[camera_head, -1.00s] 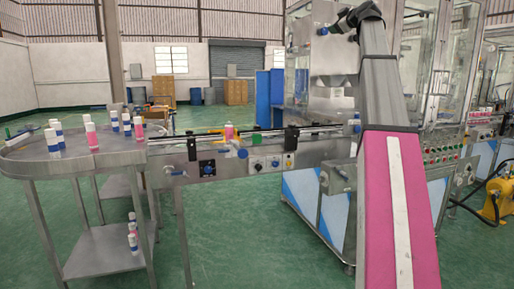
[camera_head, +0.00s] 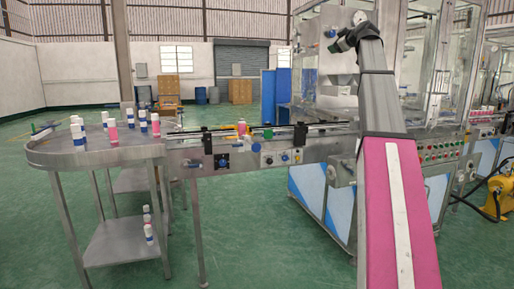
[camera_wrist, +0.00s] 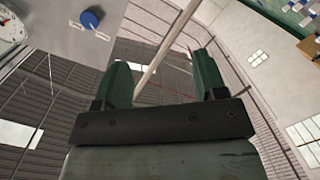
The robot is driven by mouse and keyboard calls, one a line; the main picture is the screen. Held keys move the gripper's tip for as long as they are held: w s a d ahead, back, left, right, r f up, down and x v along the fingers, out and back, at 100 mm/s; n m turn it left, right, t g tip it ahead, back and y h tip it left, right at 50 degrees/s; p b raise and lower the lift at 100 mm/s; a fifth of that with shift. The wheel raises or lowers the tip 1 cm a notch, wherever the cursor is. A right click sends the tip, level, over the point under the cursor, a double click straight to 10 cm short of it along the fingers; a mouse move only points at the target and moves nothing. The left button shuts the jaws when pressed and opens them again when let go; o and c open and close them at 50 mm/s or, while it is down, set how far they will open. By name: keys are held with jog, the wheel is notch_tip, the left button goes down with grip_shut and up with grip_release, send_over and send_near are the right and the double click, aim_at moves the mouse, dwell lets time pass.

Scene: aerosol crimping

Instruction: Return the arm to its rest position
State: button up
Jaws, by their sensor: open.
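My gripper (camera_wrist: 164,80) shows in the wrist view with its two green fingers spread apart and nothing between them. Beyond the fingers are the hall's ceiling, walls and a pale pole, seen tilted. In the head view my pink and grey arm rises in front of the machine, and its bent far end is near the top of the picture. The gripper's fingers cannot be made out in that view.
A round steel table (camera_head: 60,158) at the left bears several white, blue and pink cans. A conveyor (camera_head: 270,140) runs from it to the glazed filling machine (camera_head: 325,70). A panel with a blue knob (camera_wrist: 92,18) is close to my gripper. Green floor (camera_head: 250,240) in front is clear.

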jog(key=s+a+f+m+g+h, duration=0.1)
jog(key=a+f+m+g, duration=0.15)
jog(key=f, duration=1.45)
jog(key=s+a+f+m+g, duration=0.2)
jog(key=a+f+g, duration=0.15)
jog(key=f, duration=1.35)
jog(key=s+a+f+m+g+h, duration=0.1)
jog(key=a+f+m+g, duration=0.15)
jog(key=f, duration=1.55)
jog(key=s+a+f+m+g+h, duration=0.1)
jog(key=s+a+f+g, duration=0.15)
jog(key=s+f, duration=0.65)
jog(key=s+a+f+m+g, duration=0.1)
jog(key=s+a+f, duration=0.25)
jog(key=f, duration=0.85)
jog(key=s+a+f+m+g+h, duration=0.1)
jog(key=s+f+g, duration=0.3)
jog(key=s+f, duration=1)
jog(key=s+m+h, duration=0.1)
jog(key=s, duration=0.3)
jog(key=shift+s+a+f+m, duration=0.15)
jog(key=shift+s+f+m, duration=0.05)
jog(key=shift+f+m, duration=0.1)
